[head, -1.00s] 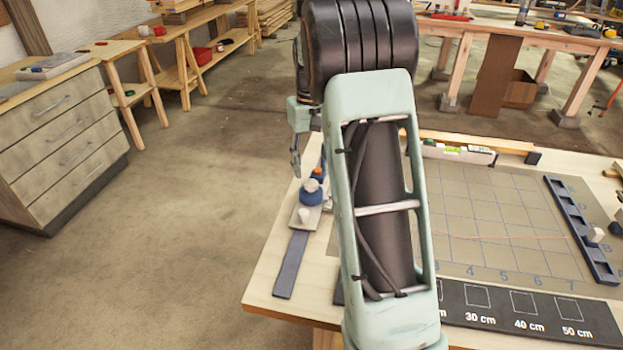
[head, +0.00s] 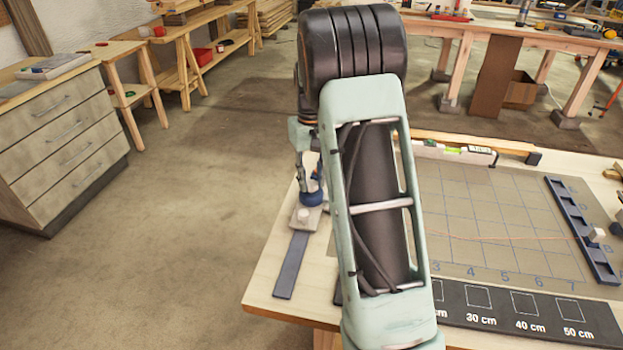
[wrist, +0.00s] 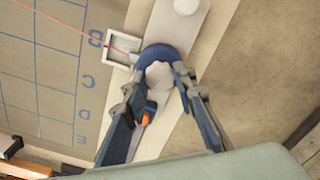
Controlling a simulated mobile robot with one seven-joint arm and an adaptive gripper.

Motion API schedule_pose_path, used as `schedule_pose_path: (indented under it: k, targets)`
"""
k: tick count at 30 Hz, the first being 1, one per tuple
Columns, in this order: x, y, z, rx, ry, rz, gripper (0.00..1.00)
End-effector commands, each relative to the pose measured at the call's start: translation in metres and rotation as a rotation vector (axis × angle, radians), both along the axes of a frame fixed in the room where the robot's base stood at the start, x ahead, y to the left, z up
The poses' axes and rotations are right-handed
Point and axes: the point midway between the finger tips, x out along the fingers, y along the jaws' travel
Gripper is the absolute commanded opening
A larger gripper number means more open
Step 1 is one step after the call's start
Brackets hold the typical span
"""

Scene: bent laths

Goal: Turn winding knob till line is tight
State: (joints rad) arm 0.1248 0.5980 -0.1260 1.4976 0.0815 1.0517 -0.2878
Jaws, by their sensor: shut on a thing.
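The winding knob (wrist: 158,74) is a pale lobed cap on a round blue drum (wrist: 171,53), which also shows in the head view (head: 312,199). My gripper (wrist: 157,81) has its two fingers on either side of the knob and is shut on it. In the head view my gripper (head: 309,188) reaches down to the drum, and the cap is hidden there. A thin red line (wrist: 72,29) runs from the drum across the gridded mat. In the head view the line (head: 510,238) crosses towards a dark slotted rail (head: 583,232). I cannot tell how taut it is.
A pale post (head: 304,214) stands on the plate beside the drum, and a dark strip (head: 291,265) extends towards the table's front. A small orange-tipped item (wrist: 147,117) lies close to one finger. A level (head: 455,152) lies behind the mat. Floor is clear on the left.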

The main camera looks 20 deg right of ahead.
Motion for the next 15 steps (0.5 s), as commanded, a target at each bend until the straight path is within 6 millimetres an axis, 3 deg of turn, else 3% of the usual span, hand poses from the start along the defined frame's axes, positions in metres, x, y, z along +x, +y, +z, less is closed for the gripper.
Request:
schedule_pose_path:
  k: [15]
  targets:
    - [0.0005, 0.0001, 0.0017, -0.001, -0.001, -0.105, 0.01]
